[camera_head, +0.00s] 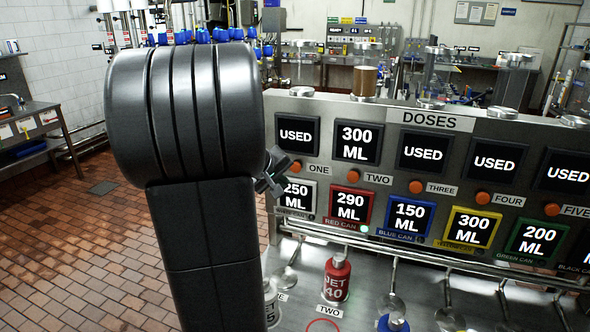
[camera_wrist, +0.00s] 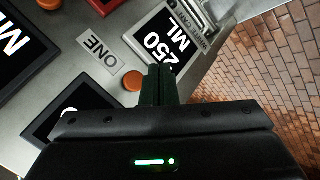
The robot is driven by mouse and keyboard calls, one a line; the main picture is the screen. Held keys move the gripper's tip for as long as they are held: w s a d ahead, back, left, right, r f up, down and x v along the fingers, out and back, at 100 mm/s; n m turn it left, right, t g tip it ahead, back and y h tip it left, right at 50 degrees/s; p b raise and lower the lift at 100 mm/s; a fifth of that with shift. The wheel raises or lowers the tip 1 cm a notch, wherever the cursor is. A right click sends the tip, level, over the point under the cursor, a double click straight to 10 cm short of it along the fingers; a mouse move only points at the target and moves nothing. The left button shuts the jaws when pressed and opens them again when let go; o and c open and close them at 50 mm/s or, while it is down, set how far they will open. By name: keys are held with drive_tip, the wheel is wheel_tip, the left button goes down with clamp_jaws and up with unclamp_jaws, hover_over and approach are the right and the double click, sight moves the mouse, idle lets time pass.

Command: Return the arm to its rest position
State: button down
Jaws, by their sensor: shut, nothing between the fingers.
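My gripper (camera_head: 270,174) shows in the head view at the right edge of my dark arm, in front of the left end of the doses panel. Most of it is hidden behind my arm. In the wrist view my gripper (camera_wrist: 158,72) is shut with nothing between its fingers. The fingertips point toward the white-framed 250 ML display (camera_wrist: 165,40). An orange button (camera_wrist: 133,81) and the ONE label (camera_wrist: 100,54) lie just left of the fingers. I cannot tell whether the fingertips touch the panel.
The doses panel (camera_head: 430,119) runs across the right, with displays and orange buttons. Below it stand a red can (camera_head: 337,281) and several metal levers. A side table (camera_head: 40,110) is at the left. The brick floor (camera_head: 80,250) is clear at the left.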

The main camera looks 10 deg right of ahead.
drive_tip(key=p, duration=0.1)
drive_tip(key=w+d+p, duration=0.1)
drive_tip(key=p, duration=0.1)
drive_tip(key=shift+w+r, duration=0.2)
drive_tip(key=shift+w, duration=0.1)
drive_tip(key=shift+s+a+f+b, duration=0.1)
drive_tip(key=shift+s+a+b, duration=0.2)
drive_tip(key=shift+s+a, duration=0.4)
drive_tip(key=shift+s+a+f+b, duration=0.1)
drive_tip(key=shift+s+a+b, duration=0.25)
drive_tip(key=shift+s, duration=0.55)
drive_tip(key=shift+s+a+b, duration=0.25)
drive_tip(key=shift+s+a, duration=0.3)
drive_tip(key=shift+s, duration=0.25)
